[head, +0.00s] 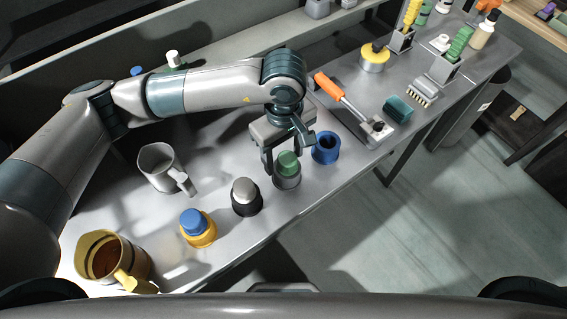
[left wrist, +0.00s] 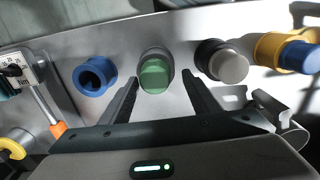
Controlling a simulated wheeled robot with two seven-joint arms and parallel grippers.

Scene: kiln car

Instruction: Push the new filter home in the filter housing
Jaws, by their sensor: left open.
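A green cylinder (head: 288,160), which looks like the filter, stands upright in a grey round housing (head: 287,181) near the table's front edge. Its upper part sticks out above the rim. In the left wrist view the green cylinder (left wrist: 154,76) lies just beyond the fingertips, between their lines, with the grey housing's rim (left wrist: 156,52) around it. My left gripper (head: 288,154) is open and empty, pointing down close over the green cylinder. I cannot tell whether a finger touches it. My right gripper does not show.
An empty blue cup (head: 326,147) stands close to the right. To the left stand a black cup with a grey plug (head: 244,190), a yellow cup with a blue plug (head: 194,222), a grey jug (head: 157,166) and a yellow jug (head: 103,256). An orange-handled tool (head: 344,99) lies behind.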

